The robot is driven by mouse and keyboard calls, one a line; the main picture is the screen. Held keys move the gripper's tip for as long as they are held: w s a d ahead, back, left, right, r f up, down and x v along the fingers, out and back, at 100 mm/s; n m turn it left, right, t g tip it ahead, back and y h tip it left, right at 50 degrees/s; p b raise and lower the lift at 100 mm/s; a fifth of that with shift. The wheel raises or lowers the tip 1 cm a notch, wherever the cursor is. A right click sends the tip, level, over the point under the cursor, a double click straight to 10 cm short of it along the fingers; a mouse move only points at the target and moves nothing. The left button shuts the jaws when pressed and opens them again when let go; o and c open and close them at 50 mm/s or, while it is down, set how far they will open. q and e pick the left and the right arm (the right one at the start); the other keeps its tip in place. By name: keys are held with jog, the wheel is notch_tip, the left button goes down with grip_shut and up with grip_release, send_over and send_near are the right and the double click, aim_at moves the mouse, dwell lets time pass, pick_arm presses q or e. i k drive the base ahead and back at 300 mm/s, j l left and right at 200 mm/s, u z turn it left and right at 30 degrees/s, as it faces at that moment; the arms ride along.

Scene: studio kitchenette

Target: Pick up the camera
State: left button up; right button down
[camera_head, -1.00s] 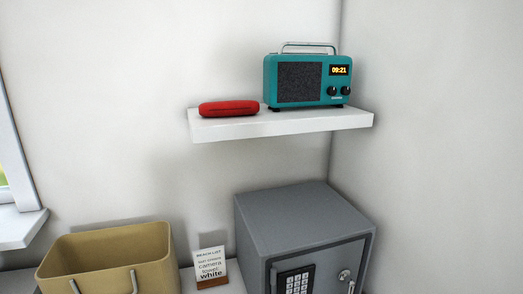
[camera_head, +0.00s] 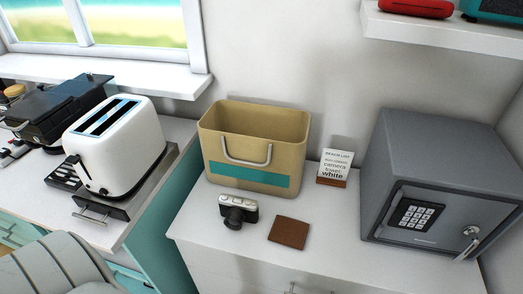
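The camera (camera_head: 238,211) is small, silver and black, with its lens facing the front. It stands on the white counter (camera_head: 215,237), in front of the tan basket (camera_head: 258,122) and left of a brown square (camera_head: 289,232). Nothing is holding it. Neither of my grippers shows in the head view.
A grey safe (camera_head: 438,180) with a keypad and a key in its lock stands at the right. A small list sign (camera_head: 334,168) is between basket and safe. A white toaster (camera_head: 115,146) is at the left. A shelf (camera_head: 440,32) overhangs the upper right.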

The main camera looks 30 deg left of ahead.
aim_at(236, 210)
jog(key=u, duration=1.25)
